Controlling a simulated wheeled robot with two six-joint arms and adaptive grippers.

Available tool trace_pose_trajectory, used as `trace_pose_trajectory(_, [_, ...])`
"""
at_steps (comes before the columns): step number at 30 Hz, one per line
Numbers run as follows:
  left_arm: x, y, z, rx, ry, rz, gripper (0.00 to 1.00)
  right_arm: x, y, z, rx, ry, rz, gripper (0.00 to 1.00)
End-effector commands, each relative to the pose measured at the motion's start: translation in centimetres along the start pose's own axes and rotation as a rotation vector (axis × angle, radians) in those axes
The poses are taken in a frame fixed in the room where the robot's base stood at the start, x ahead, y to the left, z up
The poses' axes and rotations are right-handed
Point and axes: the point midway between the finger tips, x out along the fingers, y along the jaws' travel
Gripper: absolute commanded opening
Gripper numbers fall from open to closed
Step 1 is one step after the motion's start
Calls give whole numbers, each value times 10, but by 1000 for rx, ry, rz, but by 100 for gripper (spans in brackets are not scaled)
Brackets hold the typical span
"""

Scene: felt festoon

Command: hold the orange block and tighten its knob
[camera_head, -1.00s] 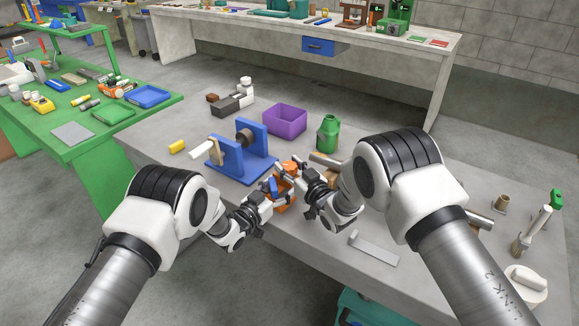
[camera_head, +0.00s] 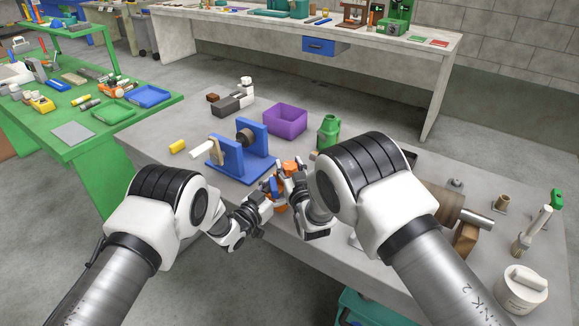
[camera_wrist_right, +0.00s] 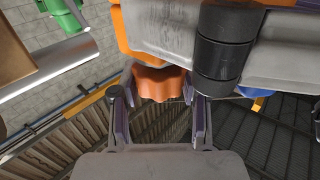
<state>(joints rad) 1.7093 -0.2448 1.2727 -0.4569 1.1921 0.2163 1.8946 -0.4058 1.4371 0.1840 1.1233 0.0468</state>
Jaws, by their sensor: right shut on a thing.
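The orange block (camera_head: 281,207) is held over the front edge of the grey table, largely hidden by the grippers. My left gripper (camera_head: 268,193) comes in from the left and appears shut on the block. The block's orange lobed knob (camera_head: 290,167) is at the top beside my right gripper (camera_head: 286,178). In the right wrist view the knob (camera_wrist_right: 160,82) sits between the two fingers of my right gripper (camera_wrist_right: 163,105), which is shut on it. Part of the orange block (camera_wrist_right: 122,32) shows above, behind grey gripper parts.
On the grey table (camera_head: 160,145) a blue stand (camera_head: 232,157), a purple bin (camera_head: 287,119) and a green bottle (camera_head: 328,132) stand behind the grippers.

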Motion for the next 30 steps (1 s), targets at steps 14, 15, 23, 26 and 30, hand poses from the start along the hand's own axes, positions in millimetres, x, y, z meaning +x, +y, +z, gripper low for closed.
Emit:
trace_pose_trajectory(14, [0, 1, 1, -1, -2, 2, 28, 0, 0, 0, 0, 1, -10, 71])
trace_pose_trajectory(15, [0, 1, 1, -1, -2, 1, 28, 0, 1, 0, 0, 1, -23, 71])
trace_pose_trajectory(23, [0, 0, 1, -1, -2, 0, 28, 1, 3, 0, 2, 2, -230, 71])
trace_pose_trajectory(26, [0, 0, 1, -1, -2, 0, 28, 1, 3, 0, 4, 3, -336, 71])
trace_pose_trajectory(30, [0, 0, 1, -1, -2, 0, 28, 1, 3, 0, 3, 4, -482, 71])
